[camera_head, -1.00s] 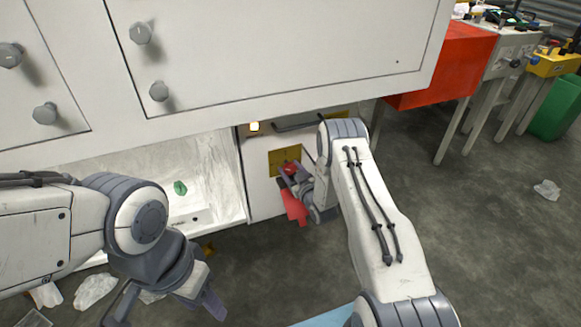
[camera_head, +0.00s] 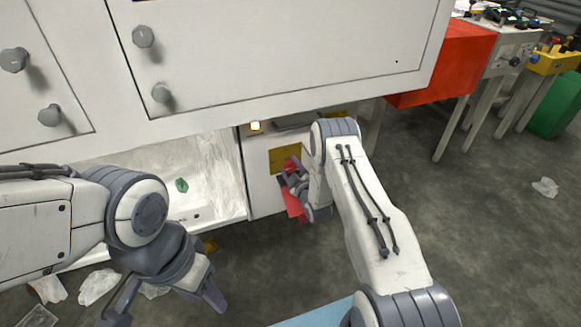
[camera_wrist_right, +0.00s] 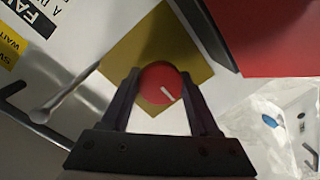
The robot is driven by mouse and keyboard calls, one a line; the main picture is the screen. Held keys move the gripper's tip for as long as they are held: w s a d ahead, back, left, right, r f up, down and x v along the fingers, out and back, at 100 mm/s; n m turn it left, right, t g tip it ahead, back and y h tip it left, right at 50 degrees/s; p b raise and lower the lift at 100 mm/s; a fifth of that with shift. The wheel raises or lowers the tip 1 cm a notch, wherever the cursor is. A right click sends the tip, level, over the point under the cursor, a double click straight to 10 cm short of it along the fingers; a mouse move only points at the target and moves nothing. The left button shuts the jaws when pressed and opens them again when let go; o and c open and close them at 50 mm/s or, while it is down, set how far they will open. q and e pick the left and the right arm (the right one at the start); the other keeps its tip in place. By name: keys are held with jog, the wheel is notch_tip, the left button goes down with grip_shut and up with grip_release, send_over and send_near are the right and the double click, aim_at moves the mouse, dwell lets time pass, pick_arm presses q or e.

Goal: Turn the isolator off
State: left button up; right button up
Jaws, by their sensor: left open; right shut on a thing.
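The isolator is a round red knob (camera_wrist_right: 158,78) with a white line, on a square yellow plate (camera_wrist_right: 128,52). In the right wrist view the line points to the lower right. My right gripper (camera_wrist_right: 160,88) is shut on the knob, one finger on each side. In the head view the yellow plate (camera_head: 284,157) is on the white cabinet's lower front, and my right gripper (camera_head: 293,180) mostly covers the knob. My left gripper (camera_head: 165,302) is open and empty at the lower left, away from the isolator.
A red panel (camera_head: 293,206) hangs just below the right gripper. A small lit lamp (camera_head: 255,126) and a dark handle are above the plate. An open white bay (camera_head: 215,165) lies to the left. Crumpled litter (camera_head: 97,287) is on the floor. The right floor is mostly clear.

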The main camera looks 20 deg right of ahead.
jog(key=shift+a, duration=0.1)
dwell(0.3)
jog(key=o, duration=1.3)
jog(key=shift+o, duration=0.2)
jog(key=shift+s, duration=0.35)
jog(key=s+r+p, duration=0.1)
jog(key=s+p, duration=0.2)
jog(key=s, duration=0.6)
jog(key=shift+s+d+p, duration=0.2)
jog(key=shift+s+p, duration=0.15)
jog(key=shift+s, duration=0.05)
jog(key=shift+w+r, duration=0.1)
